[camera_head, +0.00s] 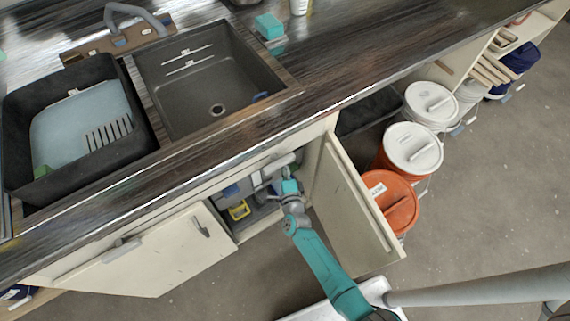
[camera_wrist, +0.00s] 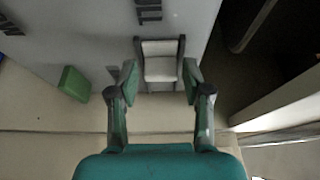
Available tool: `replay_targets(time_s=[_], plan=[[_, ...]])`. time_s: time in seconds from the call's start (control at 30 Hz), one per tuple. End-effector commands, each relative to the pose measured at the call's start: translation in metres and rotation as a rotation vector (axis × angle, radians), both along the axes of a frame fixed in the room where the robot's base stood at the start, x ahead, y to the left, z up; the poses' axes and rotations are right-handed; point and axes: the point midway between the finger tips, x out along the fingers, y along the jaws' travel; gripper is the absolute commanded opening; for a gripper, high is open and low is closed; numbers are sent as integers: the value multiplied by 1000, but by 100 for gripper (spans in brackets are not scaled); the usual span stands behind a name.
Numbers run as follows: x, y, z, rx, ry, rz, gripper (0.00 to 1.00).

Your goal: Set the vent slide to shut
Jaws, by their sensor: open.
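My arm reaches into the open cabinet under the sink in the head view, with my gripper (camera_head: 290,187) in the opening. In the wrist view my gripper (camera_wrist: 161,84) is open, one finger on each side of a pale block with dark side pieces (camera_wrist: 160,62), which looks like the vent slide's handle. The block sits on a grey panel (camera_wrist: 95,40) with dark lettering above it and at the upper left, only partly readable. I cannot tell whether the fingers touch the block. The slide's track and end stops are not clear.
A green block (camera_wrist: 74,84) is left of my gripper on the panel's edge. The open cabinet door (camera_head: 350,205) stands right of my arm, another door (camera_head: 150,255) to the left. Orange buckets (camera_head: 392,203) stand beyond the right door. A yellow item (camera_head: 239,210) is inside the cabinet.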

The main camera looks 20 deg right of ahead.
Motion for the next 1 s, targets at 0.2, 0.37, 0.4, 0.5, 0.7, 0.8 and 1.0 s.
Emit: replay_targets(time_s=[0.2,0.37,0.4,0.5,0.7,0.8,1.0], plan=[[0,-1,0,1,-1,-2,62],[-2,0,0,1,-1,-2,62],[-5,0,0,1,0,-2,62],[-15,2,-1,1,0,-1,62],[-51,10,-1,1,1,1,62],[-71,14,-1,1,1,1,62],[-102,21,-1,0,1,2,62]])
